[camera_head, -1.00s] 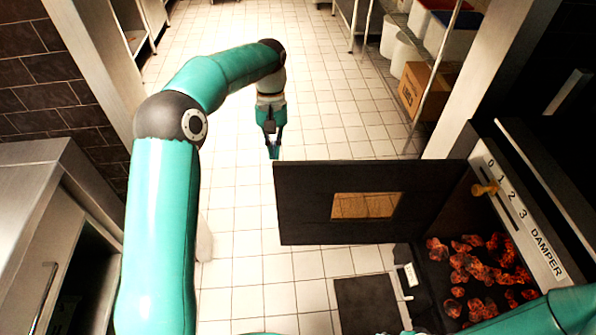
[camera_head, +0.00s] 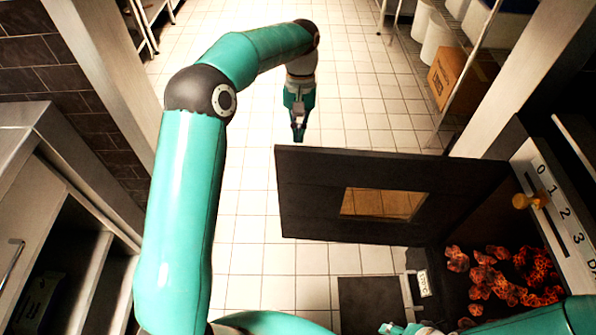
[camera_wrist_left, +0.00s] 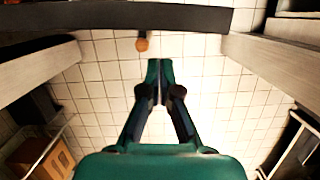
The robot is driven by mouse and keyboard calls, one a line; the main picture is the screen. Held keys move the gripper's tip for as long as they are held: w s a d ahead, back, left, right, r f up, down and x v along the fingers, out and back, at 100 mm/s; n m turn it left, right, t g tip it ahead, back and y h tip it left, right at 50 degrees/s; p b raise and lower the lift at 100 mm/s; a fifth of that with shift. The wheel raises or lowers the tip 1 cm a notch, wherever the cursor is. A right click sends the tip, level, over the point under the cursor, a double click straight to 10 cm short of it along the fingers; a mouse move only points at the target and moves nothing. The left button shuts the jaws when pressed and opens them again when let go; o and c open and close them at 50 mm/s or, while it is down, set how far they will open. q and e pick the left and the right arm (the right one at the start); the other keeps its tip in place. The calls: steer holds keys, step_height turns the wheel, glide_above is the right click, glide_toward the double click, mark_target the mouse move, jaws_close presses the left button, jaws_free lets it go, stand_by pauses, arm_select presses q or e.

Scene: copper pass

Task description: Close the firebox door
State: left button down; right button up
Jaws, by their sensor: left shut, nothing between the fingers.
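The firebox door (camera_head: 304,195) is a dark panel with a rectangular window, standing wide open in the head view. Its right end meets the firebox, where glowing coals (camera_head: 505,275) show uncovered. My left gripper (camera_head: 299,138) is shut and empty, just beyond the door's top edge near its free left end. I cannot tell whether they touch. In the left wrist view, my left gripper's fingers (camera_wrist_left: 153,68) are together, below a dark bar (camera_wrist_left: 110,18) that looks like the door, with a small orange-brown knob (camera_wrist_left: 142,44) beside it. Part of my right arm shows at bottom right; its jaws are unclear.
A damper panel (camera_head: 560,205) with a yellow knob (camera_head: 522,201) is at the right. A shelf with a cardboard box (camera_head: 455,78) stands behind it. A metal cabinet (camera_head: 45,150) is at the left. Tiled floor beyond the door is clear.

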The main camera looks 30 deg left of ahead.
mark_target(298, 168)
arm_select(q)
steer(key=b+x, duration=0.1)
steer(key=x, duration=1)
arm_select(e)
step_height(298, 168, down, 2)
steer(key=shift+f, duration=0.15)
arm_select(q)
steer(key=shift+d+b, duration=0.1)
steer(key=shift+b, duration=0.2)
